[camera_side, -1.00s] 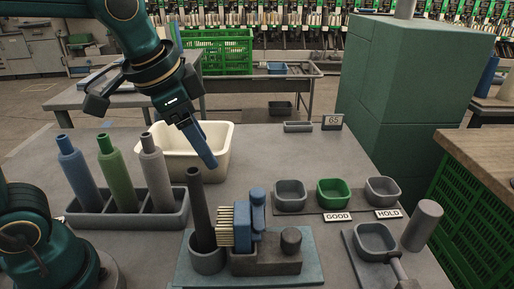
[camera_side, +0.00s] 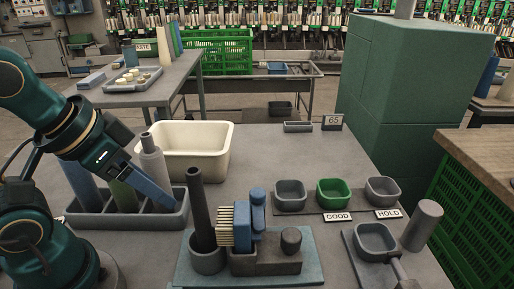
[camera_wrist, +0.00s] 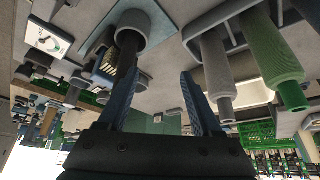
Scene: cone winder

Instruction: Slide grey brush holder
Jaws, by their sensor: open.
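The brush unit stands on a blue-grey base plate (camera_side: 200,275) at the front of the table in the side view. It has pale bristles (camera_side: 226,228), a blue block (camera_side: 257,214) and a dark grey holder (camera_side: 265,263) with a round knob (camera_side: 291,240). A dark rod (camera_side: 199,210) stands upright in a grey cup (camera_side: 207,259) left of the bristles. My gripper (camera_side: 168,204) is at the left, in front of the bottles and apart from the brush unit. In the wrist view my gripper (camera_wrist: 156,88) is open with nothing between its blue fingers; the rod (camera_wrist: 127,50) shows beyond the left finger.
A grey rack (camera_side: 115,222) holds blue (camera_side: 80,185), green (camera_side: 122,193) and grey (camera_side: 152,160) bottles, partly hidden by my gripper. A cream bin (camera_side: 205,152) stands behind. Small trays, one green (camera_side: 334,193), and a grey cylinder (camera_side: 423,225) are at right.

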